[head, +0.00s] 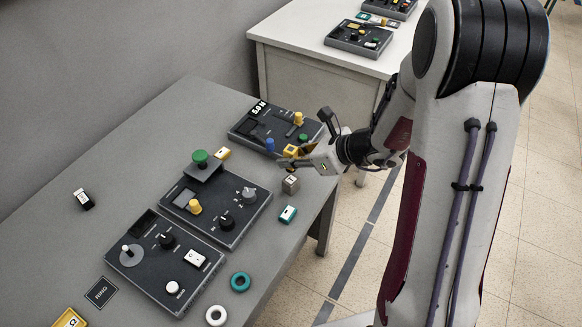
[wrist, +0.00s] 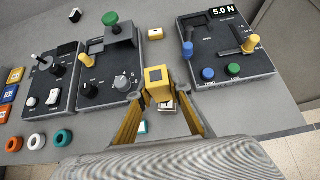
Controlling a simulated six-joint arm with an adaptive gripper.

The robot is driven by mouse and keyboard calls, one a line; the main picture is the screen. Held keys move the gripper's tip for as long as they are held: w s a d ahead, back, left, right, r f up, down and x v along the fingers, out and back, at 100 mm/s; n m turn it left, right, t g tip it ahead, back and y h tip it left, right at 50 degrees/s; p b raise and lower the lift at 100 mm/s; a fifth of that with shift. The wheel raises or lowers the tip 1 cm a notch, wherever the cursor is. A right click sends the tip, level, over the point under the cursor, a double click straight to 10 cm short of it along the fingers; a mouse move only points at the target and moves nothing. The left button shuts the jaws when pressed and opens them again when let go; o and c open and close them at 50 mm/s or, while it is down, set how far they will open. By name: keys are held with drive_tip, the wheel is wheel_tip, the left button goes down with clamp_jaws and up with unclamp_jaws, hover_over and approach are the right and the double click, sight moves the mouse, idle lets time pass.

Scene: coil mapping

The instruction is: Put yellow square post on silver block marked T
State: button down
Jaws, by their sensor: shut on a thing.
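The yellow square post (wrist: 157,80), with a dark square on its end, is between the fingertips of my gripper (wrist: 158,95) in the wrist view. In the head view the post (head: 291,150) shows at the tip of my gripper (head: 297,160), which is shut on it. The silver block (head: 290,184) stands on the table just below my gripper in the head view. In the wrist view the block (wrist: 167,105) is partly hidden behind the post. Its marking is too small to read. The post appears above the block, and I cannot tell whether they touch.
A dark panel (head: 250,125) with a blue knob and a yellow lever lies behind my gripper. Another panel (head: 240,219) with a green knob lies to the left. A teal-and-white block (head: 288,214) sits near the silver block. The table's right edge is close.

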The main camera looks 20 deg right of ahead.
drive_tip(key=shift+f, duration=2.05)
drive_tip(key=shift+f, duration=0.15)
drive_tip(key=c, duration=1.8)
unclamp_jaws()
drive_tip(key=shift+c, duration=0.2)
drive_tip(key=shift+v, duration=0.75)
drive_tip(key=v, duration=1)
drive_tip(key=shift+s+r, duration=0.15)
drive_tip(key=shift+r, duration=0.2)
drive_tip(key=shift+d, duration=0.1)
